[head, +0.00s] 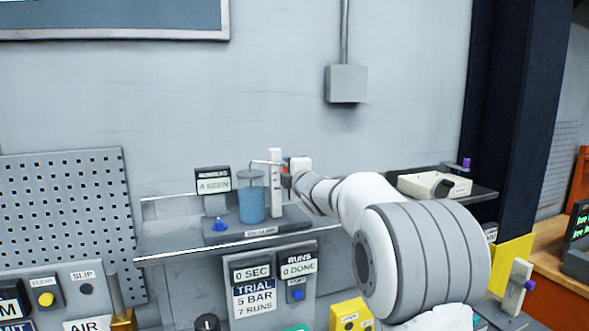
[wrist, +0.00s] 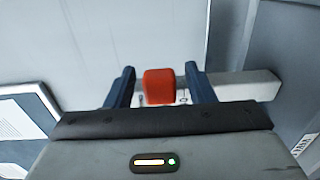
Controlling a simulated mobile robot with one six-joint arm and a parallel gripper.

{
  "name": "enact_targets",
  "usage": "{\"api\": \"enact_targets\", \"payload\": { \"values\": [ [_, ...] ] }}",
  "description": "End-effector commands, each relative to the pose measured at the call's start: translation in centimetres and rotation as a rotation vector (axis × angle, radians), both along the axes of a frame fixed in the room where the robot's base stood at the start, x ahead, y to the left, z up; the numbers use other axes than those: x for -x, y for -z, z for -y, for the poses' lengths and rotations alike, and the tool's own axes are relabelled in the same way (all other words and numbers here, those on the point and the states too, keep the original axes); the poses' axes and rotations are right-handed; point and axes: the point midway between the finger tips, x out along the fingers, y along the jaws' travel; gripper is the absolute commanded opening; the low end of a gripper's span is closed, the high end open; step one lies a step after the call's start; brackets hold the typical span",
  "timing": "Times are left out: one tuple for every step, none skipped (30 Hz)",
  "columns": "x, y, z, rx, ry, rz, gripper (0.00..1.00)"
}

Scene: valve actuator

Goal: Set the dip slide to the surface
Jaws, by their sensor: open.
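The dip slide stand shows in the head view as an upright white post (head: 275,183) beside a clear jar of blue liquid (head: 252,203). A thin arm reaches from the post over the jar. A small orange-red block (wrist: 159,86), which looks like the slide's knob, also shows in the head view (head: 285,164) at the post's right side. My gripper (wrist: 160,90) is open, with one finger on each side of the block and a visible gap on both sides. My arm hides part of the area right of the post in the head view.
A cream tray (head: 420,186) lies on the shelf at right. Button panels are below the shelf (head: 165,249).

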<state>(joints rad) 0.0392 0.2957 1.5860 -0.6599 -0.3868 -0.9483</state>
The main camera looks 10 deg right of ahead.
Motion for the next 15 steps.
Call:
{"api": "enact_targets", "payload": {
  "values": [
    [-0.08,-0.02,-0.04,0.0,0.0,0.0,0.49],
    [-0.09,-0.01,-0.05,0.0,0.0,0.0,0.49],
    [-0.09,0.0,-0.05,0.0,0.0,0.0,0.49],
    [-0.09,0.01,-0.06,0.0,0.0,0.0,0.49],
    [-0.08,0.01,-0.06,0.0,0.0,0.0,0.49],
    [-0.08,0.02,-0.07,0.0,0.0,0.0,0.49],
    [-0.08,0.02,-0.08,0.0,0.0,0.0,0.49],
    [-0.07,0.02,-0.09,0.0,0.0,0.0,0.47],
    [-0.06,0.02,-0.08,0.0,-0.001,0.0,0.44],
    [-0.06,0.02,-0.09,0.0,-0.001,0.0,0.42],
    [-0.06,0.02,-0.09,0.0,-0.001,0.0,0.39],
    [-0.06,0.02,-0.1,-0.001,-0.001,0.0,0.36],
    [-0.06,0.03,-0.1,-0.001,-0.001,0.0,0.34],
    [-0.06,0.03,-0.11,-0.001,-0.001,0.0,0.31],
    [-0.06,0.02,-0.11,-0.001,-0.001,0.0,0.28]
  ]
}}
